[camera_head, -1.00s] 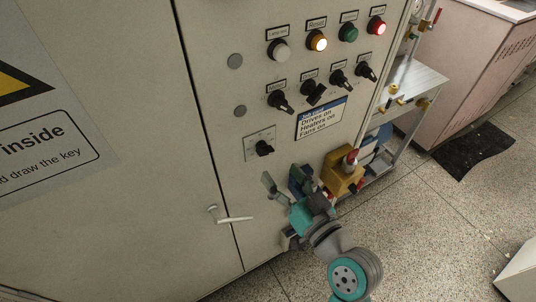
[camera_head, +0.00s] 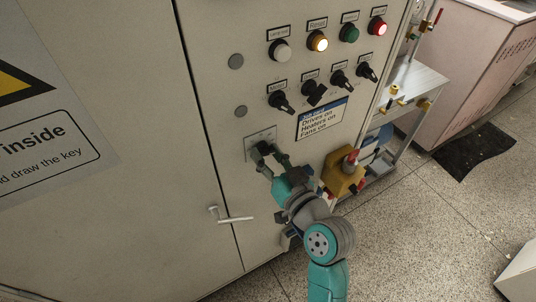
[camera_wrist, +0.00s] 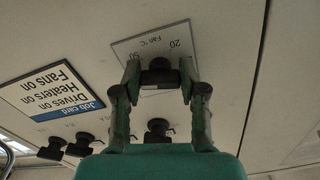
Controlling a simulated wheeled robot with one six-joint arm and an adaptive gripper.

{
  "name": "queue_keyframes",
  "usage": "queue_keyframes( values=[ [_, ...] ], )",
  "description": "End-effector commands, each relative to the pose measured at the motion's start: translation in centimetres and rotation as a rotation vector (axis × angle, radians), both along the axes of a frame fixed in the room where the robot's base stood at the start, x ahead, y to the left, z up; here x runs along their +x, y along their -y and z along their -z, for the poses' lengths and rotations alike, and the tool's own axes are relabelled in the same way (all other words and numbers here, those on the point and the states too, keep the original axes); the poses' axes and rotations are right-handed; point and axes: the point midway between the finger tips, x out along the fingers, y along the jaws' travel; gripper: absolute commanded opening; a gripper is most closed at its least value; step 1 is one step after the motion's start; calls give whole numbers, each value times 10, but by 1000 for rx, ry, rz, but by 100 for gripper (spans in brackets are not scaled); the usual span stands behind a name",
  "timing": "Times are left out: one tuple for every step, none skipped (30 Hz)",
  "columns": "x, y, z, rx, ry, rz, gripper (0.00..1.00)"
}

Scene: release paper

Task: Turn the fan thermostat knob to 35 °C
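The fan thermostat knob (camera_head: 264,147) is a black knob on a pale square plate (camera_head: 251,143) low on the cabinet front. In the wrist view the knob (camera_wrist: 158,74) appears upside down, below a plate (camera_wrist: 150,40) marked "Fan °C" with 20 and 50. My gripper (camera_head: 266,160) is at the knob, partly hiding it in the head view. In the wrist view my gripper (camera_wrist: 160,78) is open, with one finger on each side of the knob. Small gaps seem to show, but contact is unclear. The knob's pointer setting cannot be read.
A yellow box (camera_head: 342,175) stands close right of my arm.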

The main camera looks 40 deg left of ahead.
Motion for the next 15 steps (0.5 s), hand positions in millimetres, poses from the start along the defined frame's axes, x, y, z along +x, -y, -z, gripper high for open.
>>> queue_keyframes(
  values=[
    [0,0,0,0,0,0,14],
    [0,0,0,0,0,0,7],
    [0,0,0,0,0,0,7],
    [0,0,0,0,0,0,7],
    [0,0,0,0,0,0,7],
    [0,0,0,-1,2,0,7],
    [0,0,0,-1,3,0,7],
    [0,0,0,-2,6,0,7],
    [0,0,0,-5,11,0,7],
    [0,0,0,-7,17,0,7],
    [0,0,0,-9,22,0,7],
    [0,0,0,-13,32,0,7],
    [0,0,0,-18,43,0,7],
    [0,0,0,-23,55,0,7],
    [0,0,0,-30,72,0,7]
  ],
)
